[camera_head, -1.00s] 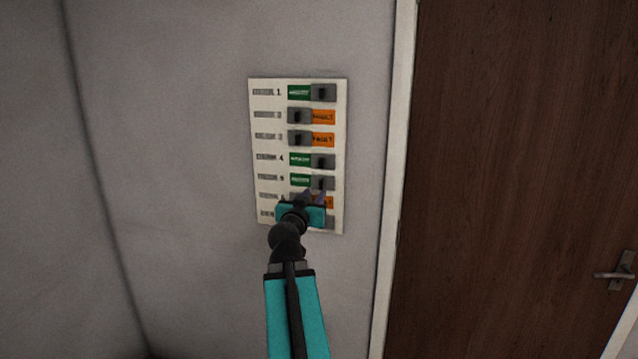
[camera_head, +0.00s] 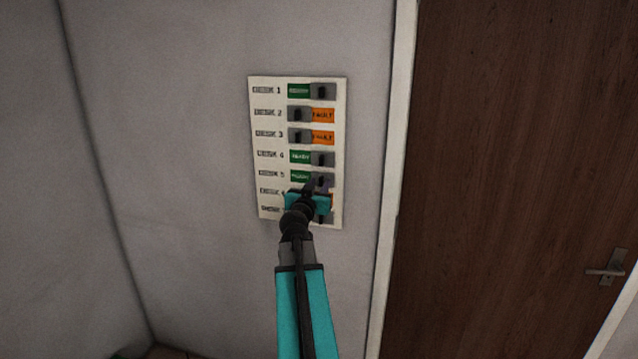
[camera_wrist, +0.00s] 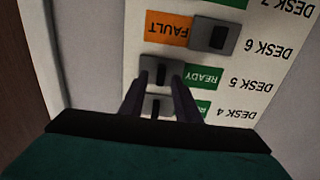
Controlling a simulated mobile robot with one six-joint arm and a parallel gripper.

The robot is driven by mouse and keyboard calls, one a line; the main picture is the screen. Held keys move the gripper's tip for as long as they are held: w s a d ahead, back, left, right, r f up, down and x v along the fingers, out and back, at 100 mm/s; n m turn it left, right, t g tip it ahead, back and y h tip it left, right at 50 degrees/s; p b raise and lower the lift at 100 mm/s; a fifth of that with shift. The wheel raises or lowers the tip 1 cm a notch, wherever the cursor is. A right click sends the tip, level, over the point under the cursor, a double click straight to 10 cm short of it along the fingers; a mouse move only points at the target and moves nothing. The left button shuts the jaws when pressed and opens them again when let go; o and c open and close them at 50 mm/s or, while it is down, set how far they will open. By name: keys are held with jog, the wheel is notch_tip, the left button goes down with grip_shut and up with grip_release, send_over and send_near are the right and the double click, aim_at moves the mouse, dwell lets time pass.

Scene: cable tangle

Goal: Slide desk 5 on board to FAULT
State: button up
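The white board (camera_head: 270,140) hangs on the wall with rows of sliders. The desk 5 row shows green READY at left and its grey slider (camera_head: 323,179) at right. The wrist view shows the board upside down, with the desk 5 slider (camera_wrist: 155,68) and its dark knob beside the green READY label (camera_wrist: 203,77). My gripper (camera_head: 316,185) is at the lower right of the board, partly covering the desk 6 and 7 rows. In the wrist view my gripper (camera_wrist: 158,84) is open, its fingers spread around the desk 5 knob's line. I cannot tell whether they touch it.
The desk 4 slider (camera_wrist: 157,106) shows between the fingers, and the desk 6 slider (camera_wrist: 212,36) sits beside orange FAULT (camera_wrist: 168,28). Desks 2 and 3 show FAULT. A brown door (camera_head: 500,150) with a handle (camera_head: 607,269) stands right of the board.

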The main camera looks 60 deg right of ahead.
jog(key=shift+w+d, duration=0.15)
jog(key=shift+d, duration=0.3)
grip_shut()
